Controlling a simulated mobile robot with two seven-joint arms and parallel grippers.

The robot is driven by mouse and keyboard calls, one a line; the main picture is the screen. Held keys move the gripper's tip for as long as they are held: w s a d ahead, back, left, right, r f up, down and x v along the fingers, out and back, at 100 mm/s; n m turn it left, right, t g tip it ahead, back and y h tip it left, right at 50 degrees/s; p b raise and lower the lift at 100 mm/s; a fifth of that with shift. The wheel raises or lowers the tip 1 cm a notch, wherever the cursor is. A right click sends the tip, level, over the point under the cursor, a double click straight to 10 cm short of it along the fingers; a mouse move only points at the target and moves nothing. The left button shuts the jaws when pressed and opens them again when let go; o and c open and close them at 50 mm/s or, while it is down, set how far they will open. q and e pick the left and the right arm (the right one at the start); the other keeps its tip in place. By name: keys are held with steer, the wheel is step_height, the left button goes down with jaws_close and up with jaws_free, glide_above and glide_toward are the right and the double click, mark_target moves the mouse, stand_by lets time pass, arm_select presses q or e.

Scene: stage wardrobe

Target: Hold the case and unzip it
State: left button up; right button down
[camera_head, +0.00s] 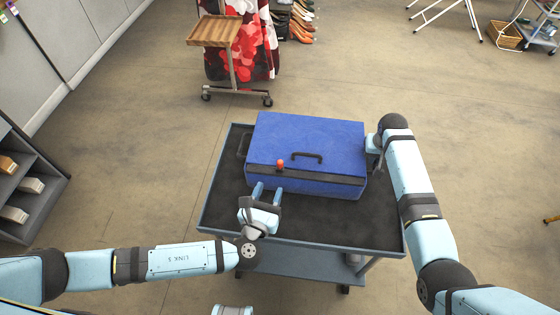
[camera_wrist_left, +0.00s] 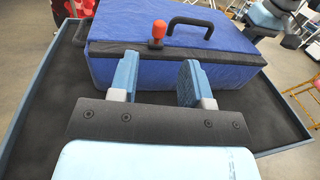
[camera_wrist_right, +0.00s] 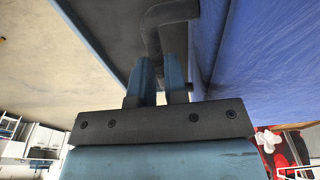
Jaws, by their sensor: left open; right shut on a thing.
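The blue case (camera_head: 325,140) lies on a dark-topped cart, with a black carry handle (camera_head: 306,156) on top. A black zipper strip (camera_head: 330,175) runs along its front upper edge. A red zipper pull (camera_head: 280,164) stands up from the strip, left of the middle; it also shows in the left wrist view (camera_wrist_left: 158,30). My left gripper (camera_head: 267,188) is open and empty in front of the case, its fingers pointing toward the pull, apart from it. My right gripper (camera_wrist_right: 165,75) is shut on a dark side handle (camera_wrist_right: 170,12) at the case's right end.
The cart (camera_head: 225,190) has a raised blue-grey rim, with bare dark surface in front of and left of the case. A shelf unit (camera_head: 30,185) stands at the far left. A wooden-topped stand (camera_head: 215,32) and a clothes rack are behind. The floor around is open.

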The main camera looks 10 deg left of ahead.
mark_target(279, 165)
arm_select(q)
steer(key=w, duration=0.3)
steer(key=w+d, duration=0.1)
steer(key=w, duration=0.6)
steer(key=shift+d, duration=0.3)
